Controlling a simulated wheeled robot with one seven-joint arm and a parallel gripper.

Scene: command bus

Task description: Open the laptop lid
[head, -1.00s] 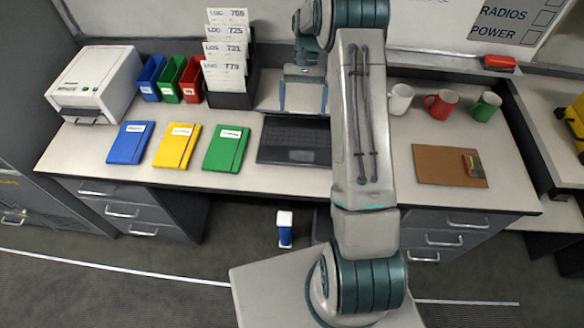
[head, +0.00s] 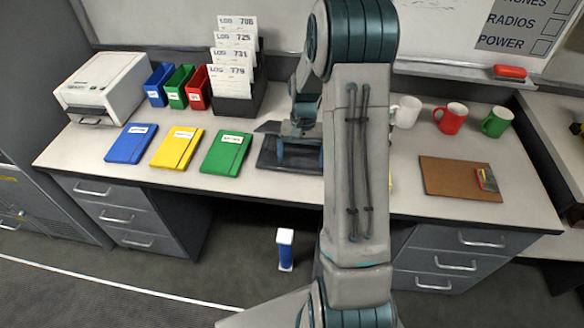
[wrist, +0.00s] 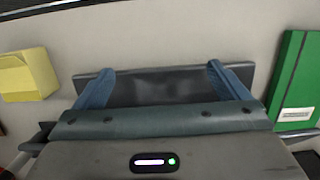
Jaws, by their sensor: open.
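The dark laptop (head: 272,158) lies on the desk right of the green notebook, partly hidden behind my arm and gripper. A dark corner shows beside the gripper at its back left; how far the lid stands from the base is unclear. My gripper (head: 300,140) is over the laptop, pointing down. In the wrist view, the two blue-grey fingers of my gripper (wrist: 162,88) are spread wide, with a dark flat part of the laptop (wrist: 165,85) showing between them. Nothing is held. I cannot tell whether the fingers touch it.
The green notebook (head: 226,153) is close left of the laptop, with yellow (head: 177,147) and blue (head: 131,143) ones beyond. A log rack (head: 238,95) stands behind. The desk's front strip is clear.

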